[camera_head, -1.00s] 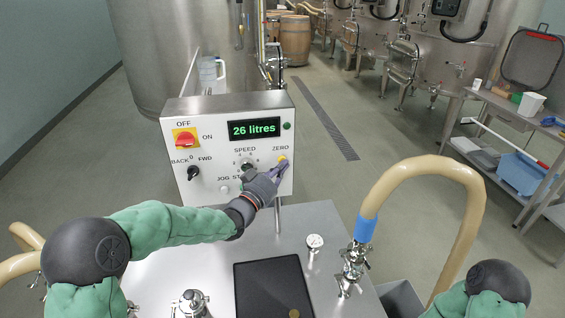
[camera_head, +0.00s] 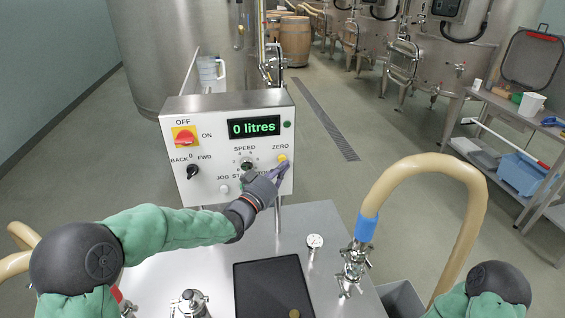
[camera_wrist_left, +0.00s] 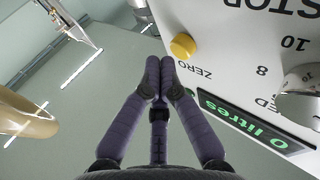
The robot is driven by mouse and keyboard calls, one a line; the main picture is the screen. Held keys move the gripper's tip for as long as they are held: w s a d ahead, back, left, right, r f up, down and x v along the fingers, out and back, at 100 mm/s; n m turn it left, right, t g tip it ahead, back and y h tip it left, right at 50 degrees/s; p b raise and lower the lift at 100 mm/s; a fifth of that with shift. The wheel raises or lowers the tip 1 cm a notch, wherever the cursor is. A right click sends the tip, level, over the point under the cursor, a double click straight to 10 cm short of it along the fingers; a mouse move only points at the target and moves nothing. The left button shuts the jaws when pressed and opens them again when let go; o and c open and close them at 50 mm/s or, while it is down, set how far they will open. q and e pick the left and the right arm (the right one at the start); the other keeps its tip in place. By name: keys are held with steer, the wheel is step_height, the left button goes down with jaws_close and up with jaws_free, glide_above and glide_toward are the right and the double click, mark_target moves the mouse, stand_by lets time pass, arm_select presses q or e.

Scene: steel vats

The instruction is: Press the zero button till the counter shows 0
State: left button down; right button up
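The control box (camera_head: 215,180) stands upright, and its green counter (camera_head: 254,127) reads "0 litres". The yellow zero button (camera_head: 283,158) is at the right of the panel; it also shows in the left wrist view (camera_wrist_left: 182,46), upside down with its ZERO label. My left gripper (camera_head: 285,168) is in front of the panel just below the button. In the left wrist view its fingertips (camera_wrist_left: 160,62) are together, empty, and a little apart from the button. My right gripper is out of view; only part of my right arm shows at the lower right.
A red-and-yellow main switch (camera_head: 185,138), a black BACK/FWD knob (camera_head: 192,171) and a speed knob (camera_head: 247,164) share the panel. A beige hose (camera_head: 428,165) arches at right above the steel top (camera_head: 215,262). A black pad (camera_head: 272,285) lies in front.

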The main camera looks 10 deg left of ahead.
arm_select(q)
steer(key=shift+s+d, duration=0.1)
steer(key=shift+s, duration=0.1)
steer(key=s, duration=0.1)
steer(key=s+d+b, duration=0.1)
steer(key=s, duration=0.1)
steer(key=s+d+b, duration=0.1)
steer(key=shift+s, duration=0.25)
stand_by(0.4)
stand_by(1.0)
